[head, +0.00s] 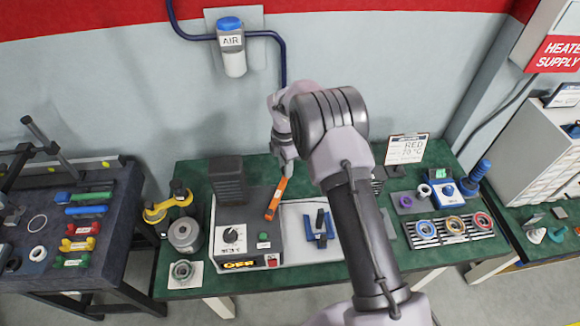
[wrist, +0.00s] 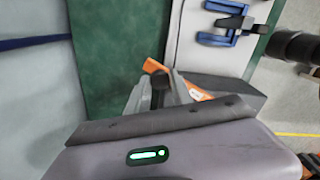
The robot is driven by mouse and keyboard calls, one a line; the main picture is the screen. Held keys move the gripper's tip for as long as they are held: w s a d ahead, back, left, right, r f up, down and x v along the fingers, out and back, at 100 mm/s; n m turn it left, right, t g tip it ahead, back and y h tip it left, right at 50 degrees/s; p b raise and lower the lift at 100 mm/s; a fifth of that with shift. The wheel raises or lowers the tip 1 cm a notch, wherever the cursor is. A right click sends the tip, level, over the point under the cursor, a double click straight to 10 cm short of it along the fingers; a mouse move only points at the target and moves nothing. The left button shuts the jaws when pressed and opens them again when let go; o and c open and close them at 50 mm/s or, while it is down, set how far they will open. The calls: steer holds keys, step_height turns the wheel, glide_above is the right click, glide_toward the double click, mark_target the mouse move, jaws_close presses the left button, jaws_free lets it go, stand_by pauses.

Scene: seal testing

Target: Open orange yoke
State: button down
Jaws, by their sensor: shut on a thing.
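How the yoke joins the device underneath is not clear.
A blue clamp (head: 319,229) stands on the pale plate right of the yoke. A dark finned block (head: 228,180) stands left of it. A yellow-handled tool (head: 167,208) and a grey ring part (head: 185,235) are farther left. The wall is close behind.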

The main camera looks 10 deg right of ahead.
steer(key=shift+a, duration=0.1)
stand_by(0.4)
steer(key=c, duration=1.1)
jaws_free()
steer(key=shift+c, duration=0.2)
step_height(320, 180, up, 18)
steer(key=p, duration=0.2)
steer(key=shift+f, duration=0.25)
